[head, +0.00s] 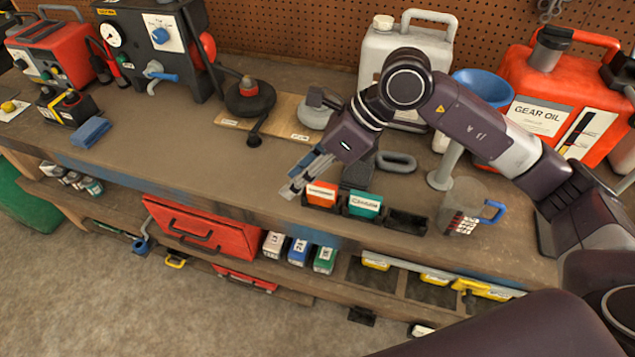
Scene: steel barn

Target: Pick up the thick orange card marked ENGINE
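A thick orange card (321,194) stands in the left slot of a black holder on the bench, with a white label whose print is too small to read. A teal card (364,205) stands in the slot beside it. The third slot (406,221) at the right looks empty. My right gripper (291,190) points down and left, its fingertips just left of the orange card and apart from it in the picture. The fingers overlap in this view, so their opening is unclear. No object shows between them. My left gripper is not in view.
A glass measuring cup (462,208) with a blue handle stands right of the holder. A grey jug (385,55), a blue funnel (482,85) and a red gear oil can (550,100) stand behind my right arm. The bench's left front is mostly clear.

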